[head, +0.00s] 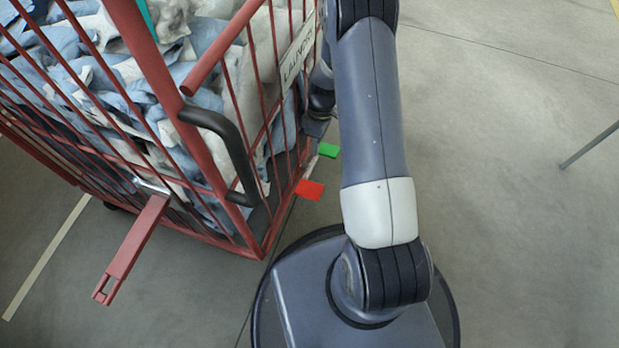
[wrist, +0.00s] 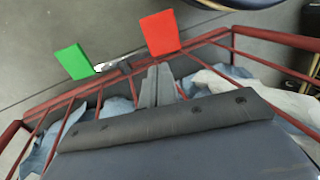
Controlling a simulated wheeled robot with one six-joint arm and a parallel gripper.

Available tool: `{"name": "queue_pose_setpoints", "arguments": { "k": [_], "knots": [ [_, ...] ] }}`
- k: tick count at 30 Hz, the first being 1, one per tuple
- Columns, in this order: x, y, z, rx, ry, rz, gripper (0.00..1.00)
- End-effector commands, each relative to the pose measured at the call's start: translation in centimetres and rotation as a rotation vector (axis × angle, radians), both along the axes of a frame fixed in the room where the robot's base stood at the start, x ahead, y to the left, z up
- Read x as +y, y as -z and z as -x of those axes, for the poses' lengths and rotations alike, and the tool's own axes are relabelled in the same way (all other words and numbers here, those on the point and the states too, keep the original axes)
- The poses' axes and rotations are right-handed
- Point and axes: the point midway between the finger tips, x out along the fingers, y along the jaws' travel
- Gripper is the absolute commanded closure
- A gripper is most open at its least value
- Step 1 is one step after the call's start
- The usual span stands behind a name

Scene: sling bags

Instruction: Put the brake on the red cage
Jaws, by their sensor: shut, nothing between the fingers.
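The red cage (head: 262,228) stands at the left of the head view, filled with white and pale blue laundry. A red pedal (head: 310,190) and a green pedal (head: 329,150) stick out low from its near right side. In the wrist view the green pedal (wrist: 73,61) is at left and the red pedal (wrist: 160,33) at top centre. My gripper (wrist: 158,72) is shut and empty; its fingertips appear just below the red pedal in that picture. I cannot tell whether they touch anything.
A black handle (head: 225,150) and a red drawbar (head: 135,250) project from the cage. A label plate (head: 298,52) hangs on its side. A thin grey pole (head: 590,145) is at the right edge. The concrete floor (head: 500,220) between is clear.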

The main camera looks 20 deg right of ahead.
Motion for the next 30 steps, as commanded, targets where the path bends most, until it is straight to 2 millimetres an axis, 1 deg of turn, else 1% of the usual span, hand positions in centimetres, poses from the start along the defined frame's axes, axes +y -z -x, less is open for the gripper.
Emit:
{"name": "queue_pose_setpoints", "arguments": {
  "k": [4,7,11,15,21,25,30],
  "knots": [
    [0.1,0.3,0.1,0.001,0.0,-0.001,1.0],
    [0.2,1.4,0.4,0.003,0.0,-0.001,1.0],
    [0.7,3.6,0.9,0.004,-0.001,-0.001,1.0],
    [1.2,6.7,1.8,0.005,-0.002,0.0,1.0],
    [1.9,10.4,2.7,0.003,0.0,-0.001,1.0],
    [2.3,12.2,3.2,0.002,-0.001,-0.001,1.0],
    [2.5,13.2,3.5,0.001,0.0,0.0,1.0]
  ]
}}
